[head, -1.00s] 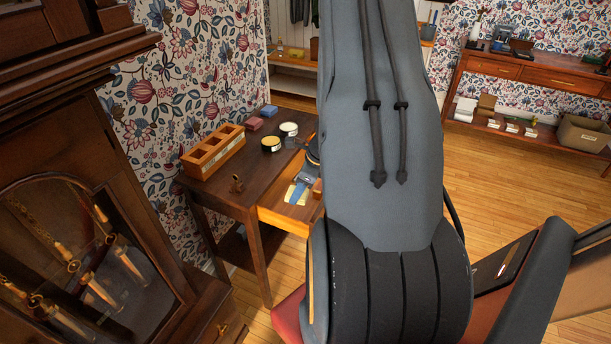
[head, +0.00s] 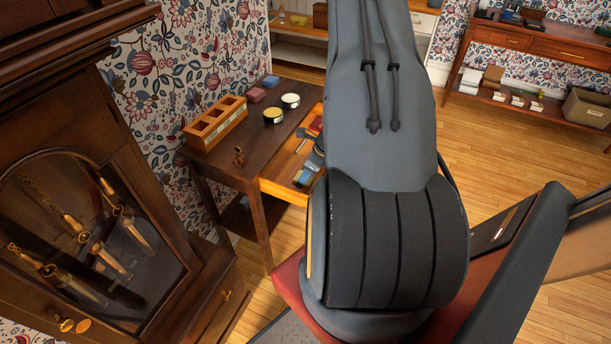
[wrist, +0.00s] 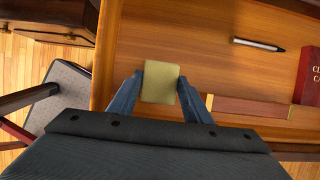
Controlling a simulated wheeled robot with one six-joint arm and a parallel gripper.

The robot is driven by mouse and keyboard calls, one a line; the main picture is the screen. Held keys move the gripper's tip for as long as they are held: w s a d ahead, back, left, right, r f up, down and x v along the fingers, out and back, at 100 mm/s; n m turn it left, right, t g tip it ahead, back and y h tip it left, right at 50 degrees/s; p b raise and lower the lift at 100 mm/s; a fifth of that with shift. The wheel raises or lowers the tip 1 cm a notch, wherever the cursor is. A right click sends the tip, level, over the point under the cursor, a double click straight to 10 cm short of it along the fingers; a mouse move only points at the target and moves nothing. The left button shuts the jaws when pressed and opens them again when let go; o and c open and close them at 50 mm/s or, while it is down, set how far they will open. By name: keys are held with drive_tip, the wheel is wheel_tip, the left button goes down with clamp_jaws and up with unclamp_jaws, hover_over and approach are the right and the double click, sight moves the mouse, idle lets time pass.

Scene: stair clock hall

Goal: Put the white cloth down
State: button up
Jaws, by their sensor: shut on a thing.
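My gripper (wrist: 160,80) has its blue fingers on either side of a small flat cloth (wrist: 160,84), which looks pale yellow-green rather than white in the wrist view. It is shut on the cloth, over the open wooden drawer (wrist: 200,50). I cannot tell whether the cloth touches the drawer bottom. In the head view the gripper (head: 306,177) is at the open drawer (head: 283,190) of the dark side table (head: 235,165). The cloth is not clear there, and my arm hides part of the drawer.
The tabletop carries a wooden compartment box (head: 215,124), two round tins and small blocks. A tall clock (head: 90,240) stands at left. Open floor lies at right.

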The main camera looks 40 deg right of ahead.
drive_tip(key=shift+f, duration=0.3)
drive_tip(key=shift+f, duration=0.1)
drive_tip(key=o, duration=1.1)
drive_tip(key=shift+o, duration=0.2)
drive_tip(key=shift+r, duration=0.2)
